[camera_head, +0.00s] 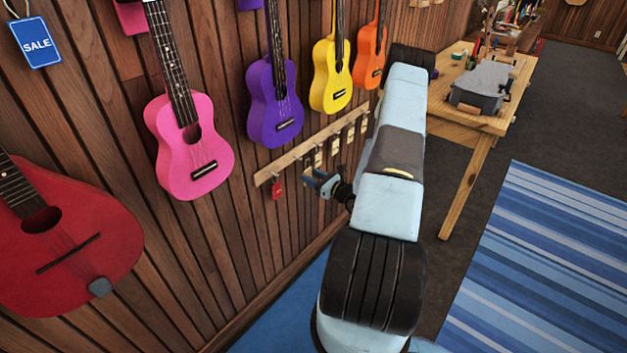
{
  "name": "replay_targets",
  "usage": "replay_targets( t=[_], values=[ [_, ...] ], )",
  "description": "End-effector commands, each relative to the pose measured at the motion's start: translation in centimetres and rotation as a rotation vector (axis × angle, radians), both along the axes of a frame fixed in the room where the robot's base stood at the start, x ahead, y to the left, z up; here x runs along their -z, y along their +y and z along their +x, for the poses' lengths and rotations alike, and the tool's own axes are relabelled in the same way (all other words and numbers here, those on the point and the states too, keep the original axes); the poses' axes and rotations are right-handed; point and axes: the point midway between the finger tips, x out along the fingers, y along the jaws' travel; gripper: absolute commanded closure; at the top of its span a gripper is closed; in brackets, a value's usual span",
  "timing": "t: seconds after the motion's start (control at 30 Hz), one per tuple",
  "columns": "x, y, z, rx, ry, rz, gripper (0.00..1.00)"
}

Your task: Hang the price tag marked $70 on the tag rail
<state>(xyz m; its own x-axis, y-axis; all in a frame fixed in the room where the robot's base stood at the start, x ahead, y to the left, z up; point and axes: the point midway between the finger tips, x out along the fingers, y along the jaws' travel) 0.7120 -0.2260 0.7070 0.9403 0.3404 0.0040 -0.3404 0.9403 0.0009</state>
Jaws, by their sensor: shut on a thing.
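The tag rail (300,150) is a pale wooden strip fixed to the plank wall below the hanging ukuleles. A red tag (278,187) hangs at its near left end. Several small pale and dark tags, such as one tag (335,144), hang further along it. Their prices are too small to read, so I cannot tell which is marked $70. My gripper (311,178) is just below and in front of the rail, to the right of the red tag. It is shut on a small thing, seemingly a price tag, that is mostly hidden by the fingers.
Pink (190,150), purple (275,105), yellow (331,75) and orange ukuleles (369,55) hang above the rail. A red instrument (65,240) hangs at lower left. A wooden workbench (460,120) stands beyond my arm. A blue striped rug (545,260) lies on open floor at right.

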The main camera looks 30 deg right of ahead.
Motion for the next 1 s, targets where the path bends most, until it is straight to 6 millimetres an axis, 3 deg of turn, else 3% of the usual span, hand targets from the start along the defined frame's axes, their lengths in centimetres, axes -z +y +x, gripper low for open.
replay_targets(
  t=[1.0],
  values=[
    [1.1, 1.5, 4.0, -0.001, -0.001, 0.000, 0.85]
  ],
)
